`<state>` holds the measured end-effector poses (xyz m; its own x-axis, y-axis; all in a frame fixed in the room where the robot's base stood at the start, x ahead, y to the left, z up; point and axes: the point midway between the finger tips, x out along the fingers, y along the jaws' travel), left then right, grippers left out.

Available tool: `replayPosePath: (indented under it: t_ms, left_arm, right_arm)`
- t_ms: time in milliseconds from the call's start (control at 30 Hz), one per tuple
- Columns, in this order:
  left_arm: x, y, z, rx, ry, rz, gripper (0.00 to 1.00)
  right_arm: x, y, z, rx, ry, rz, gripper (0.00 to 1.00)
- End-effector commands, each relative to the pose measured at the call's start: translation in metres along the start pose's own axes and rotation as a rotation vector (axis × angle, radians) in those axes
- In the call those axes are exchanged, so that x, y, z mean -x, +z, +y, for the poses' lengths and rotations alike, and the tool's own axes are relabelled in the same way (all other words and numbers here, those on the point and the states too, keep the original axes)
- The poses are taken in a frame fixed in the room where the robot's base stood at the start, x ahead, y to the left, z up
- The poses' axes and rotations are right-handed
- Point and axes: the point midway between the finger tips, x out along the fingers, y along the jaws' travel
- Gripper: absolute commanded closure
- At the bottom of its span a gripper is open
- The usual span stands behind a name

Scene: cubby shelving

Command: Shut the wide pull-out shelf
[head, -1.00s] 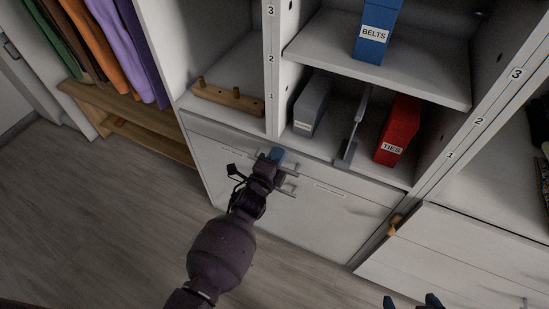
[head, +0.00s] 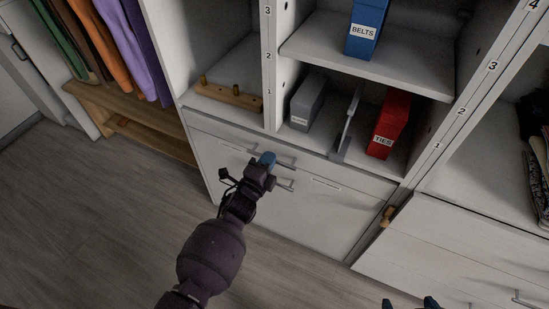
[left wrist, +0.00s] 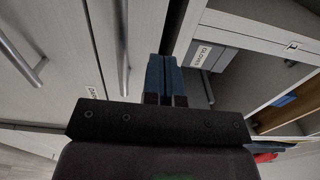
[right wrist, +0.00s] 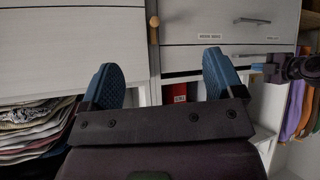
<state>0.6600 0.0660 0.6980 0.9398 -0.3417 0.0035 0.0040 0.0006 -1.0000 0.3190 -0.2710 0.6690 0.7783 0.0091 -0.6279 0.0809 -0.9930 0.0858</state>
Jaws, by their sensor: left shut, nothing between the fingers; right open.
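The wide pull-out shelf appears to be the upper, labelled white front (head: 352,180) below the cubbies in the head view. Its front looks about level with the front below, but I cannot tell whether a small gap is left. My left gripper (head: 266,160) is shut and empty, with its blue fingertips at this front beside the bar handle. I cannot tell whether they touch it. The closed fingers also show in the left wrist view (left wrist: 165,78). My right gripper (right wrist: 162,80) is open and empty, away from the shelf; its tips show at the head view's bottom edge (head: 412,303).
Above are a blue BELTS box (head: 364,28), a red TIES box (head: 388,125), a grey box (head: 307,103) and a wooden peg rail (head: 228,96). A wooden knob (head: 388,215) is at the right. Clothes hang at the left. The floor at lower left is clear.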

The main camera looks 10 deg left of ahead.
Motion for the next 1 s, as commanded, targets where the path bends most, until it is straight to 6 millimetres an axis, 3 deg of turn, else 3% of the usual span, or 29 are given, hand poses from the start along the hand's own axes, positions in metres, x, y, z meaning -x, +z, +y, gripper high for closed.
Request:
replayPosePath:
  t_ms: [200, 500, 700, 1000]
  left_arm:
    - [0.04, -0.001, -0.001, 0.0, 0.001, -0.001, 1.0]
    - [0.084, -0.001, 0.001, 0.0, 0.002, 0.001, 1.0]
    - [0.097, -0.001, 0.002, 0.001, 0.003, 0.001, 1.0]
    - [0.099, -0.001, 0.002, 0.006, 0.003, 0.001, 1.0]
  right_arm:
    - [0.005, -0.006, 0.001, -0.002, 0.003, 0.01, 0.13]
    - [0.007, -0.017, -0.001, -0.004, 0.001, 0.029, 0.13]
    - [0.008, -0.016, 0.0, -0.005, 0.002, 0.026, 0.13]
    - [0.009, -0.013, 0.0, -0.006, 0.003, 0.019, 0.13]
